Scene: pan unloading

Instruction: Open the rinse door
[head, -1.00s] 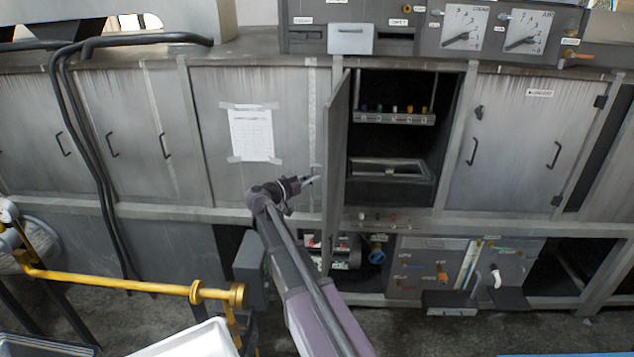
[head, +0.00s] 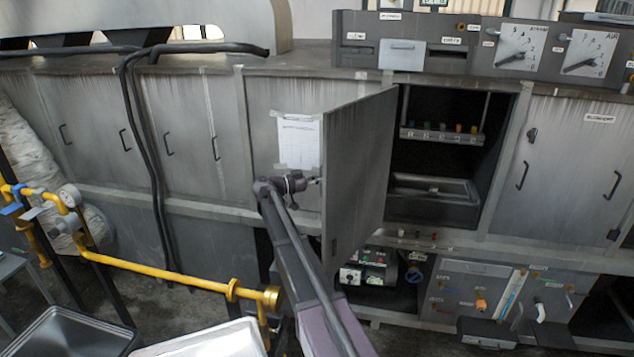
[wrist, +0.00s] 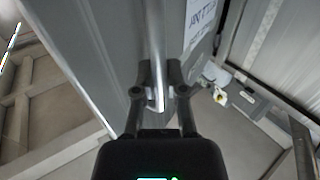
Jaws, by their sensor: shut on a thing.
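The rinse door (head: 355,170) is a tall grey metal panel, swung open to the left and standing out from the cabinet front. Its inner face shows in the head view. My gripper (head: 315,181) is at the door's left, outer side near its free edge, with its tips partly hidden by the door. In the wrist view my gripper (wrist: 158,95) is shut around the door's round metal handle bar (wrist: 155,40). The opened compartment (head: 436,165) is dark, with a rail of several coloured knobs (head: 442,134) above a metal tray (head: 432,190).
A yellow pipe (head: 165,272) runs along the lower left, with metal trays (head: 75,335) below it. Closed cabinet doors with handles (head: 167,145) line the left. A paper sheet (head: 298,142) is taped beside the open door. Gauges (head: 520,45) stand above right.

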